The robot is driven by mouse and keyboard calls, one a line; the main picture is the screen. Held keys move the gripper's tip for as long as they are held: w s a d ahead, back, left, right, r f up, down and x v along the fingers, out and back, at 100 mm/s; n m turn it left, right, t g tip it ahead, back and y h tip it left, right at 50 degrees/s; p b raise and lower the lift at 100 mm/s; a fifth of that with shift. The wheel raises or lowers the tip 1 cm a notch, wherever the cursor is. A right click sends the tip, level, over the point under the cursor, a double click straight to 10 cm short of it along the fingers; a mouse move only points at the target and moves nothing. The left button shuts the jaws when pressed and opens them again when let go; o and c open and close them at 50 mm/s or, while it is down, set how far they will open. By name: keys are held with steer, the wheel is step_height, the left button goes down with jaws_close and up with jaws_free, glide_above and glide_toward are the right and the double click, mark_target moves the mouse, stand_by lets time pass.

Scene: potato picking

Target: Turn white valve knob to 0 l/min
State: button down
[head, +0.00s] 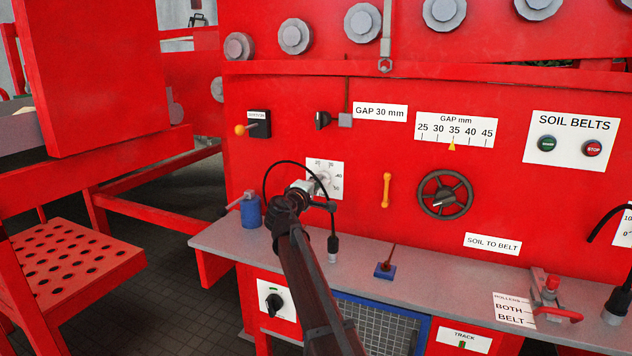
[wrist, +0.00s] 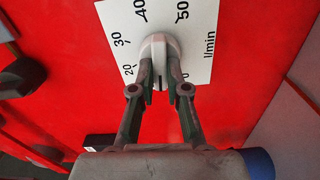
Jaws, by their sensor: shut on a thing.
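The white valve knob (wrist: 158,46) sits on a white dial plate (wrist: 200,47) marked in l/min, fixed to the red panel. In the wrist view a dark pointer line on the knob points down between the fingers, between the 20 on the left and a partly hidden mark ending in 0 at the lower right. My gripper (wrist: 161,85) is shut on the knob, with one finger on each side. In the head view the dial plate (head: 337,168) shows behind my gripper (head: 316,184), which partly covers the knob and some numbers.
A grey ledge (head: 450,262) runs below the panel. A blue cylinder (head: 251,212) stands on it to the left of my gripper.

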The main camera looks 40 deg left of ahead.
steer(key=shift+n+p, duration=2.1)
steer(key=shift+n, duration=1.9)
steer(key=shift+f, duration=0.1)
steer(key=c, duration=1.2)
jaws_free()
steer(key=shift+o, duration=0.2)
steer(key=v, duration=1.2)
